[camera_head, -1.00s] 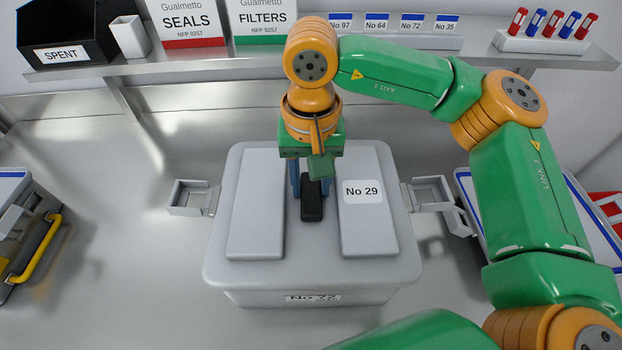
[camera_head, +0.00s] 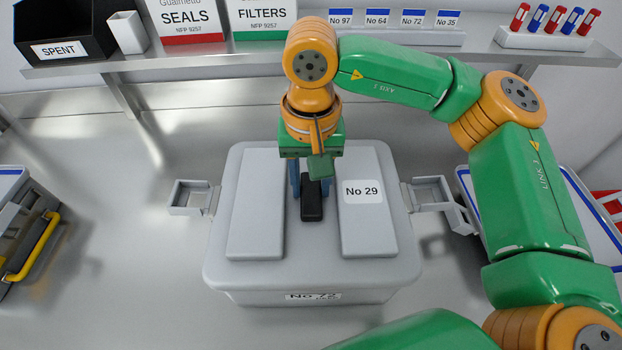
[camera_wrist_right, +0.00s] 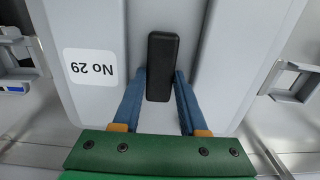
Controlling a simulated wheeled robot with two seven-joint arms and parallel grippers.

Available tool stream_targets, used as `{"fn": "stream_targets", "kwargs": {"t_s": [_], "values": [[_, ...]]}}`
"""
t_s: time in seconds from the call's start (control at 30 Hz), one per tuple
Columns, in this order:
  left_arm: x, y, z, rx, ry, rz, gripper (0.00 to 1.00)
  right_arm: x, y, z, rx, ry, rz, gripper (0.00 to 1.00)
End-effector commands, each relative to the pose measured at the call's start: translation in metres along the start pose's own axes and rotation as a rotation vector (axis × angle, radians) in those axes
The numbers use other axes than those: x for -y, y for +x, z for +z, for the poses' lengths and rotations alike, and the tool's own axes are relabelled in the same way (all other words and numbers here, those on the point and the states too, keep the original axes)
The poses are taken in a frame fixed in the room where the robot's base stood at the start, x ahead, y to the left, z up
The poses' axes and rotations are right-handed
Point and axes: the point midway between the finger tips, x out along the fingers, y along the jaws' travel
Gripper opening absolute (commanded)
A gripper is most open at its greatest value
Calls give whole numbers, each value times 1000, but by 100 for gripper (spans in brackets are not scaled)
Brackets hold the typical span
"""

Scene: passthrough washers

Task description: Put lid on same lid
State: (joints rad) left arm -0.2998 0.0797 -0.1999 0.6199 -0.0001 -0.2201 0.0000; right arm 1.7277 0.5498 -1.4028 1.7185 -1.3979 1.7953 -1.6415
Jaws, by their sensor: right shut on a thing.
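A grey lid (camera_head: 258,205) marked "No 29" lies on top of a grey box (camera_head: 262,297) whose front label reads "No 72". The lid has a black handle (camera_head: 312,202) in its middle, and it also shows in the right wrist view (camera_wrist_right: 100,95) with the handle (camera_wrist_right: 162,68). My right gripper (camera_head: 310,185) is over the lid, its blue fingers on either side of the handle's far end. In the right wrist view the fingers (camera_wrist_right: 160,80) are shut on the handle. My left gripper is not in view.
Open side latches (camera_head: 190,197) and (camera_head: 432,193) flank the box. A blue-rimmed tray (camera_head: 600,245) is at right, and a yellow-handled item (camera_head: 32,250) at left. A shelf (camera_head: 200,58) with boxes and a tube rack runs behind.

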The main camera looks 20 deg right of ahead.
Motion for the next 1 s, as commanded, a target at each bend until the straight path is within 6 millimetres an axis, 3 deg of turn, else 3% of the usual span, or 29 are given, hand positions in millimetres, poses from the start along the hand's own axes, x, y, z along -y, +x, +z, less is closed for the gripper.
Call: {"fn": "stream_targets", "kwargs": {"t_s": [0.83, 0.87, 1.0], "values": [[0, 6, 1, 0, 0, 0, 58, 0, 6, 0, -1, 0, -1, 0], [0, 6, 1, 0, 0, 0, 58, 0, 6, 0, -1, 0, -1, 45], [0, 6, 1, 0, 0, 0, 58, 0, 6, 0, -1, 0, -1, 77]]}}
